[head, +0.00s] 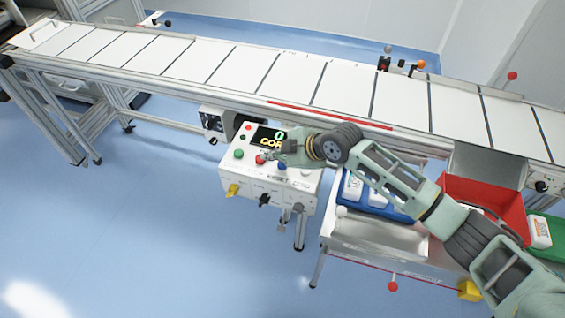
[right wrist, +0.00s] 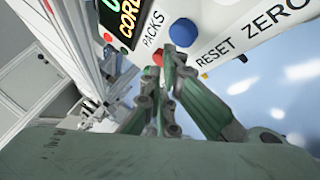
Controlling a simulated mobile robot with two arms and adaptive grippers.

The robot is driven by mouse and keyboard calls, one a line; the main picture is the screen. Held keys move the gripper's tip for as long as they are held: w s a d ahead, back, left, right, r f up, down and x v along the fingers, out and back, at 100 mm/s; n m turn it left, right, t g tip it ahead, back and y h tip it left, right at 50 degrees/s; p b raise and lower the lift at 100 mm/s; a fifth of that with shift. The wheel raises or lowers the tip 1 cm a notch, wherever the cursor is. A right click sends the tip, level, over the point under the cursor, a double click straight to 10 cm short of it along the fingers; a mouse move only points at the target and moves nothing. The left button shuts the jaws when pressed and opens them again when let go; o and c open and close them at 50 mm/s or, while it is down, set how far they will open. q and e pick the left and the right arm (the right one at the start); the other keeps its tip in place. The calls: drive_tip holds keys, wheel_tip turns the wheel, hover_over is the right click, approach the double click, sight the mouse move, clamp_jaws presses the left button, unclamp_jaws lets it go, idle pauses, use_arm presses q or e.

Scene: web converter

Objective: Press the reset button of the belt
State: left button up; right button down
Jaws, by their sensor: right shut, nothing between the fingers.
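The control box (head: 235,178) stands in front of the belt (head: 240,70) in the head view. Its sloped top has a lit display (head: 265,134), a green button (head: 239,153), a red button (head: 259,160) and a blue button (head: 282,167). "RESET ZERO" is printed near its front edge. My right gripper (head: 268,154) is shut and empty, with its tips low over the panel by the red and blue buttons. In the right wrist view the fingertips (right wrist: 172,52) are between the red button (right wrist: 157,58) and the blue button (right wrist: 183,32). I cannot tell whether they touch either. My left gripper is not in view.
A steel table (head: 375,240) right of the box bears blue bins (head: 352,188) and a red bin (head: 490,195) under my right arm. A green bin (head: 545,232) is at the far right. Knobs (head: 264,200) project from the box front. The blue floor (head: 130,230) at left is clear.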

drive_tip(key=shift+f, duration=0.15)
idle(0.3)
drive_tip(key=shift+f+b, duration=0.3)
drive_tip(key=shift+f+b, duration=0.5)
drive_tip(key=shift+f, duration=0.15)
idle(0.7)
drive_tip(key=shift+r+p, duration=0.85)
drive_tip(key=shift+r, duration=0.25)
wheel_tip(320, 180, up, 5)
drive_tip(key=p, duration=0.4)
